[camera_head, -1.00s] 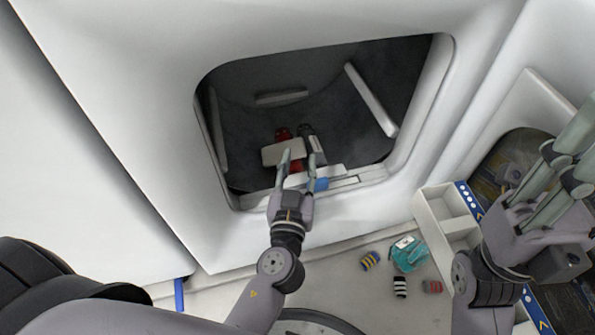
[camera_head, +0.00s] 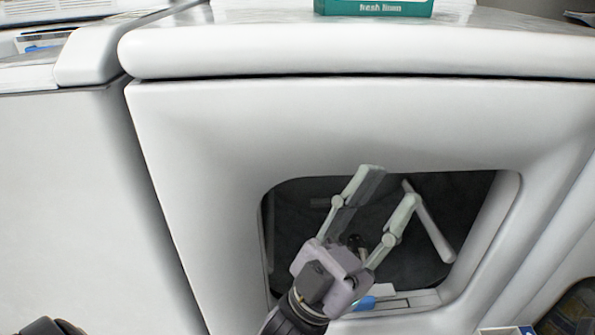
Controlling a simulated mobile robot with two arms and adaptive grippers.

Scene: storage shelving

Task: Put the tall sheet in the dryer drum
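The dryer drum (camera_head: 290,225) shows through the square opening in the white dryer front, dark inside with a pale bar-like fin (camera_head: 432,225) at its right. My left gripper (camera_head: 391,185) is in front of the opening, fingers pointing up and spread apart, with nothing between them. It hides much of the drum's inside. I cannot make out a tall sheet for certain. A teal box (camera_head: 375,8) with white lettering stands on the dryer top, cut off by the upper edge. My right gripper is out of view.
The dryer's thick top edge (camera_head: 350,52) runs above the opening. A blue piece (camera_head: 365,303) sits at the opening's lower lip. Another white machine (camera_head: 60,190) stands at the left, across a narrow gap. The dryer top near the teal box looks mostly clear.

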